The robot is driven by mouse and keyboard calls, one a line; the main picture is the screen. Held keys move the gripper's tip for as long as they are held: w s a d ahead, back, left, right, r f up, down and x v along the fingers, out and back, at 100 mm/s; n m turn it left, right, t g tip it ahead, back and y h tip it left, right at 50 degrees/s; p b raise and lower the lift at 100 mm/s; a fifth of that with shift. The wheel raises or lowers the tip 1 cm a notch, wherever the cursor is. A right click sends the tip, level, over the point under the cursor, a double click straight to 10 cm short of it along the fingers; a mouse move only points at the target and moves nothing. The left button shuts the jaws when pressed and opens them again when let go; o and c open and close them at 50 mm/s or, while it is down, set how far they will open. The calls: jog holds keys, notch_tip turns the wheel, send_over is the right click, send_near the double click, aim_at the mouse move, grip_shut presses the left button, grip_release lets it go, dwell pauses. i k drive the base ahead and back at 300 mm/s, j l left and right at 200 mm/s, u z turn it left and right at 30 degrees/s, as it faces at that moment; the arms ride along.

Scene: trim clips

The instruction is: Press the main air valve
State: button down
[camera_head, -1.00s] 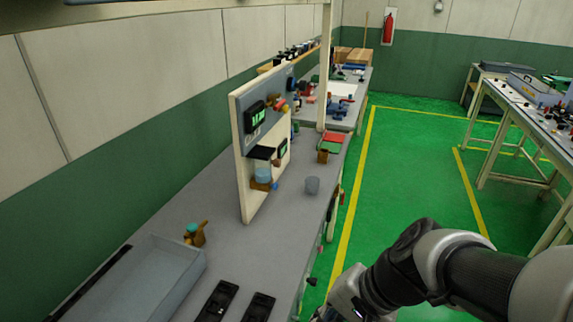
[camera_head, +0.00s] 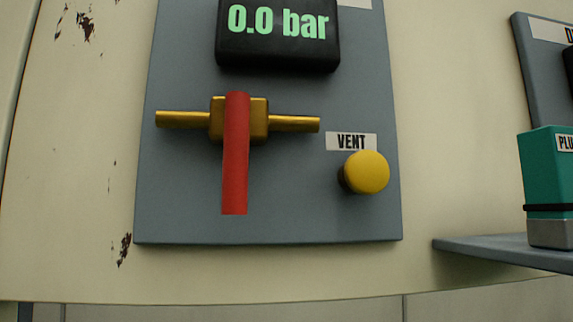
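The air valve is a brass body (camera_head: 260,118) on a horizontal brass pipe, mounted on a grey panel (camera_head: 180,215). Its red lever (camera_head: 235,160) hangs straight down, crosswise to the pipe. Above it a black display (camera_head: 278,62) reads "0.0 bar" in green. To the lower right of the valve is a round yellow button (camera_head: 368,172) under a label (camera_head: 351,141) reading "VENT". No label naming the main air valve shows. My gripper is not in view, so its place relative to the valve cannot be told.
The grey panel sits on a cream board (camera_head: 70,200) with dark worn patches. At the right, a teal and grey block (camera_head: 549,180) stands on a grey shelf (camera_head: 490,248). A second grey panel (camera_head: 540,75) is cut off at the right edge. Nothing blocks the valve's front.

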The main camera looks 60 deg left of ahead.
aim_at(238, 123)
jog(key=u, duration=2.65)
